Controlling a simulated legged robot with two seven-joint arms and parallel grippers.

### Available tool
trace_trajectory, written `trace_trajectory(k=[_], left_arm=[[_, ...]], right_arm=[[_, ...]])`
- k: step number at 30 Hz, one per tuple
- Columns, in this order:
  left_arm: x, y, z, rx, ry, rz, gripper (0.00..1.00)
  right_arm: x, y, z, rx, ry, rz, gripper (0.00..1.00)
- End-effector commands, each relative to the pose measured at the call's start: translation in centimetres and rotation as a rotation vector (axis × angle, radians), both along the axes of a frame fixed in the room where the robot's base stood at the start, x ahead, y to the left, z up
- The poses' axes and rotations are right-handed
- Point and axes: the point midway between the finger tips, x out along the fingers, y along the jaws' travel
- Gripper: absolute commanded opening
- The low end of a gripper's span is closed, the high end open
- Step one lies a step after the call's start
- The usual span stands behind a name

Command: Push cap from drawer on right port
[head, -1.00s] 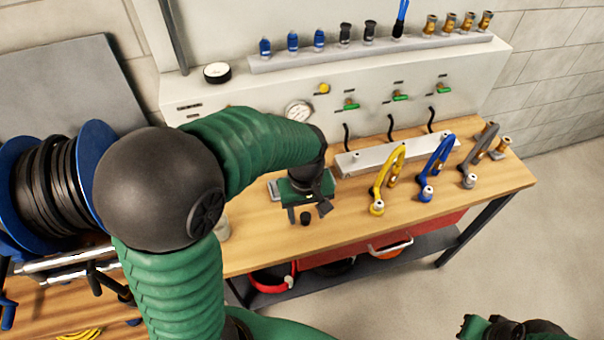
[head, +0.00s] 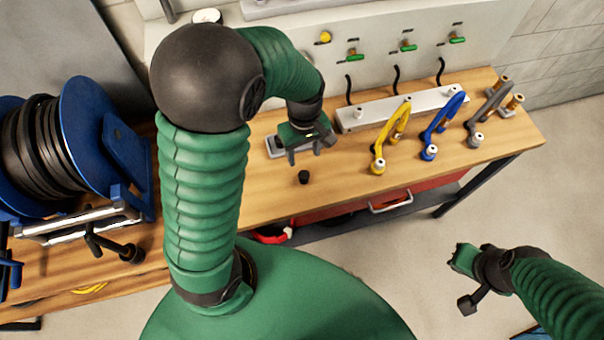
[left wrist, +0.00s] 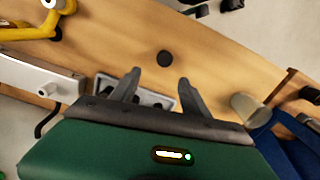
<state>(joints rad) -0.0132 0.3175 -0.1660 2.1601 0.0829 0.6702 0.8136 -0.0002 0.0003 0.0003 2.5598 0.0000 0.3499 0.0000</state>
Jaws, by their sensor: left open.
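A small black cap (head: 304,177) sits on the wooden bench top near its front edge. It also shows in the left wrist view (left wrist: 165,58), just beyond the fingertips. My left gripper (head: 306,156) is open and empty, behind the cap and apart from it; its two spread fingers show in the left wrist view (left wrist: 159,77). A red drawer (head: 425,192) with a pale handle (head: 391,203) is under the bench and looks shut. A pale port bar (head: 385,114) lies at the back; its right port (head: 453,91) is partly behind the blue hose. My right gripper (head: 466,280) hangs over the floor, its jaw state unclear.
A grey tray (head: 273,148) lies beside my left gripper. A blue cable reel (head: 100,140) is at the left. Bench space around the cap is clear.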

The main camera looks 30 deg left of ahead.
Motion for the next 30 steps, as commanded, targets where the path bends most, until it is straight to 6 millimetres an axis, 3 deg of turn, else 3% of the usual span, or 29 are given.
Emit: trace_trajectory(k=[3, 6, 19, 27, 30], left_arm=[[-0.2, -0.2, -2.6, 0.001, 0.004, -0.002, 0.54], [-0.1, -0.3, -3.9, 0.003, 0.002, -0.002, 0.54], [-0.2, 0.0, -4.8, -0.001, 0.001, -0.001, 0.54], [-1.1, -0.2, -9.0, 0.000, 0.004, -0.002, 0.54], [-1.0, -0.3, -9.6, 0.001, 0.000, -0.002, 0.54]], right_arm=[[0.0, 0.0, -0.3, 0.000, 0.000, 0.000, 0.00], [0.0, 0.0, -0.4, 0.000, 0.000, 0.000, 0.00], [0.0, 0.0, -0.3, 0.000, 0.000, 0.000, 0.00], [0.0, 0.0, -0.3, 0.000, 0.000, 0.000, 0.00], [0.0, 0.0, -0.3, 0.000, 0.000, 0.000, 0.00]])
